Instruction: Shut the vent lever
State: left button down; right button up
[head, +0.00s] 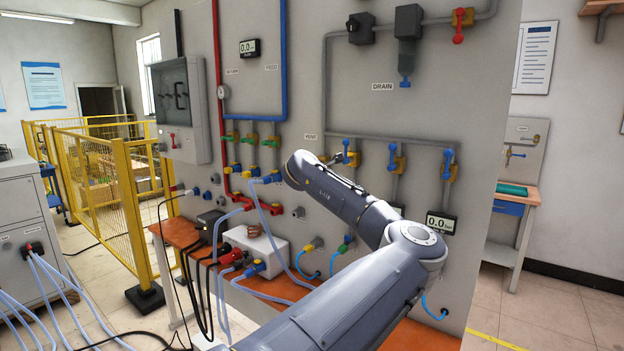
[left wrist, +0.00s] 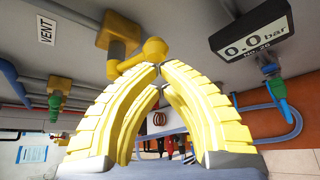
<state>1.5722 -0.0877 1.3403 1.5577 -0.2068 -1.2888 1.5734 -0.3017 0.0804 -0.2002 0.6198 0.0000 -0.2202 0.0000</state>
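The vent lever (left wrist: 138,57) is yellow and sits on a tan-gold valve body (left wrist: 118,35) beside the VENT label (left wrist: 46,29) in the left wrist view. My left gripper (left wrist: 160,76) has yellow ribbed fingers with their tips together, just in front of the lever's rounded end. I see nothing clearly held between them, and cannot tell whether they touch the lever. In the head view the VENT label (head: 311,137) shows on the grey wall panel, and my arm's end hides the gripper and most of that valve. My right gripper is out of view.
A pressure display reading 0.0 bar (left wrist: 245,42) is close on the right in the left wrist view. Blue-handled valves (head: 392,157) line the panel right of my arm. Hoses and a white box (head: 255,247) crowd the orange bench below.

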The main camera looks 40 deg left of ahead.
pick_arm(q)
jog(key=shift+w+d+r+n+h, duration=0.1)
jog(key=shift+d+r+n+h, duration=0.2)
jog(key=shift+r+n+h, duration=0.15)
jog(key=shift+r, duration=0.1)
dwell(0.6)
notch_tip(320, 180, down, 3)
jog(key=s+a, duration=0.1)
jog(key=a, duration=0.1)
jog(key=v, duration=1)
jog(key=shift+s+a, duration=0.1)
jog(key=shift+a, duration=0.05)
